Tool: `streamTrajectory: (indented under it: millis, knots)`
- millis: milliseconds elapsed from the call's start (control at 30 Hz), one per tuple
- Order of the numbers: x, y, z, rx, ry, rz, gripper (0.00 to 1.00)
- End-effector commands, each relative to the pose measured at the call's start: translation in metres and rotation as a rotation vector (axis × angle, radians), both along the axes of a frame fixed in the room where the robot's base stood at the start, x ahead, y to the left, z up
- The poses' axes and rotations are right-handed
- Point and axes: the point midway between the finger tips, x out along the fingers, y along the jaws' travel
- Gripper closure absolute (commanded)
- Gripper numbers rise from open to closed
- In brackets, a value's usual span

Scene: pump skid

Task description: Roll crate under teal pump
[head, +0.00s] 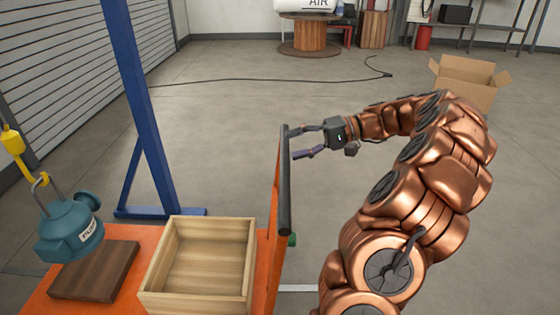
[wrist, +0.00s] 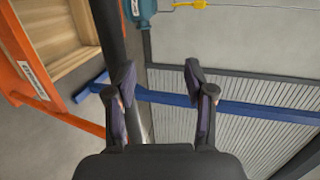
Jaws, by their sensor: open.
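The teal pump (head: 72,232) hangs by its bail from a yellow hook (head: 22,158) at the left. The open wooden crate (head: 210,222) rests on the orange cart (head: 263,270), right of the pump, and looks empty. The cart's upright frame carries a black handle bar (head: 285,185). My gripper (head: 296,143) is open and empty, its fingers pointing left at the bar's far end. In the wrist view the bar (wrist: 112,35) passes behind the left finger, not clearly between the fingers (wrist: 162,88). Contact cannot be told. The pump (wrist: 142,10) shows at the top there.
A dark wooden board (head: 97,270) lies on the cart left of the crate, near the pump. A blue post (head: 140,90) with a floor foot stands behind the cart. A cardboard box (head: 465,85) and a cable (head: 260,80) lie farther back. The middle floor is clear.

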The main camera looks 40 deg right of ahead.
Motion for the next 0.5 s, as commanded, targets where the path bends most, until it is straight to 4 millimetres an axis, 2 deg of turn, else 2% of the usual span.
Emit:
streamTrajectory:
  millis: [33, 200, 333, 500]
  knots:
    - [-0.003, -0.021, -0.026, 0.015, -0.016, -0.038, 0.46]
    - [-0.01, -0.051, -0.046, 0.034, -0.054, -0.093, 0.46]
    - [-0.013, -0.06, -0.05, 0.039, -0.064, -0.109, 0.46]
    - [-0.01, -0.057, -0.05, 0.04, -0.066, -0.112, 0.46]
